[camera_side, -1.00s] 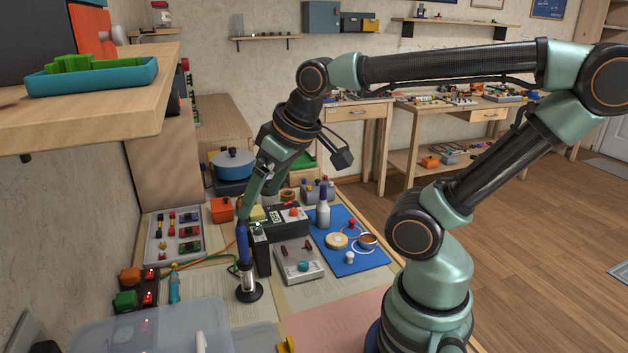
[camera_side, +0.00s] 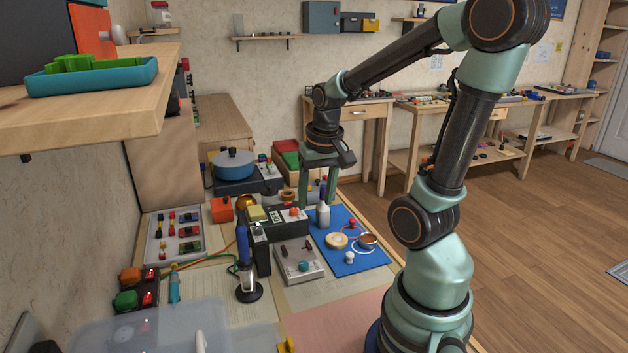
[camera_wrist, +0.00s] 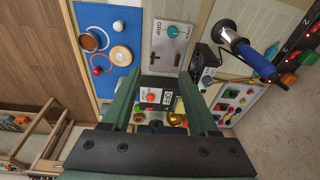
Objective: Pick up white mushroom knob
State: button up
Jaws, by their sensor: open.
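A small white mushroom knob (camera_side: 349,258) stands on the blue mat (camera_side: 333,262) near its front edge. In the wrist view a white knob (camera_wrist: 118,26) shows on the blue mat at the upper left. My gripper (camera_side: 318,203) points down with both fingers apart and nothing between them. It is behind the mat, above and behind the white bottle (camera_side: 323,216), well away from the knob. In the wrist view the open fingers (camera_wrist: 157,85) frame the black boxed device (camera_wrist: 158,92).
On the mat are a beige ring (camera_side: 337,241), a copper-coloured cup (camera_side: 367,240) and a red knob (camera_side: 352,223). A grey box (camera_side: 299,262) with a teal knob stands left of the mat. Another white knob (camera_side: 119,35) is at the upper left shelf.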

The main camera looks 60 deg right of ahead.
jog(key=s+d+f+m+g+y, duration=0.1)
jog(key=s+d+f+m+g, duration=0.1)
jog(key=s+d+f+m, duration=0.4)
jog(key=n, duration=0.1)
send_over(350, 254)
jog(key=f, duration=0.5)
jog(key=shift+w+d+f, duration=0.15)
jog(key=shift+d+f, duration=0.1)
jog(key=shift+f, duration=0.05)
jog(key=f, duration=0.3)
jog(key=shift+s+a+f, duration=0.2)
jog(key=shift+a+f, duration=0.1)
jog(key=shift+f, duration=0.8)
grip_shut()
